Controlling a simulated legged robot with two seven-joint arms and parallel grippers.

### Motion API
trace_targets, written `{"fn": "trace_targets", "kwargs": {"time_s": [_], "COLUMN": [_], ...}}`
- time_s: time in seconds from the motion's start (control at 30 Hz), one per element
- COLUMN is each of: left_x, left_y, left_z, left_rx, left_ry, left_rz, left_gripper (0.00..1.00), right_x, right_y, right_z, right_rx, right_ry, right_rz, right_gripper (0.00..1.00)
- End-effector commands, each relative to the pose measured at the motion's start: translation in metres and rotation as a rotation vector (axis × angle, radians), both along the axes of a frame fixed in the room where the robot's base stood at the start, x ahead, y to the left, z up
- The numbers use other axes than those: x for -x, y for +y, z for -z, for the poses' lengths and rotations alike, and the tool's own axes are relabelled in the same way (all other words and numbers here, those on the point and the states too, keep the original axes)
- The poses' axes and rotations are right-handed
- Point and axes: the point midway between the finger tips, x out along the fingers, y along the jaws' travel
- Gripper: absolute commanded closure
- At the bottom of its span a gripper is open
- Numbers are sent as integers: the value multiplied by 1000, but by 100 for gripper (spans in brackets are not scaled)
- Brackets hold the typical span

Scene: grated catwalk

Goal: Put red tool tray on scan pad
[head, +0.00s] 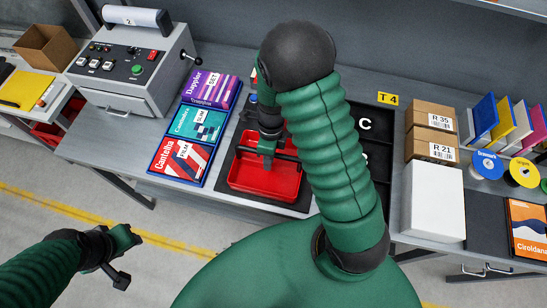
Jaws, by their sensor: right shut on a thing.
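The red tool tray (264,181) is at the middle of the bench, with a dark bar across its far part. My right gripper (267,156) points down at the tray and is shut on it at that bar. A dark flat pad (291,209) shows around the tray's near edge; I cannot tell whether the tray touches it, or whether it is the scan pad. My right arm hides part of the area to the right. My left gripper (128,258) is low at the left, over the floor, open and empty.
Left of the tray are several boxes, including a red Cantelha box (180,160), and a grey machine (135,65). Cardboard boxes (432,116) and a white box (433,202) stand further right.

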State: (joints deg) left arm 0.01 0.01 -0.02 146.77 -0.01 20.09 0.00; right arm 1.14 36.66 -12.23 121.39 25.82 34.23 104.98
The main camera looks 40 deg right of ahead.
Motion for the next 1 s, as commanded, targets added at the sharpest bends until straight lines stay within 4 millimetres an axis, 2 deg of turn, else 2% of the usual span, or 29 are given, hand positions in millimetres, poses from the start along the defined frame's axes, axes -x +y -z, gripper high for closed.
{"fn": "trace_targets", "kwargs": {"time_s": [0.2, 0.23, 0.4, 0.67, 0.77, 0.87, 1.0], "left_x": [-1, -1, -1, -1, -1, -1, -1], "left_y": [0, 0, 0, 0, 0, 0, 0], "left_z": [-3, -3, -3, -3, -3, -3, -3], "left_rx": [0, 0, 0, 0, 0, 0, 0], "left_ry": [-3, -3, -2, -2, -2, -2, -2], "left_rz": [0, 0, 0, 1, 1, 1, 0], "left_gripper": [64, 64, 64, 64, 64, 64, 64], "right_x": [-1, -1, 0, -1, -2, -5, -10], "right_y": [-6, -6, -6, -6, -7, -9, -16], "right_z": [-1, 0, -1, -1, -8, -27, -63], "right_rx": [-5, -4, -5, -5, -3, -2, -4], "right_ry": [-1, 0, -1, 1, -2, -6, -7], "right_rz": [3, 3, 3, 2, 1, 0, 1], "right_gripper": [100, 82, 62, 62, 62, 62, 62]}}
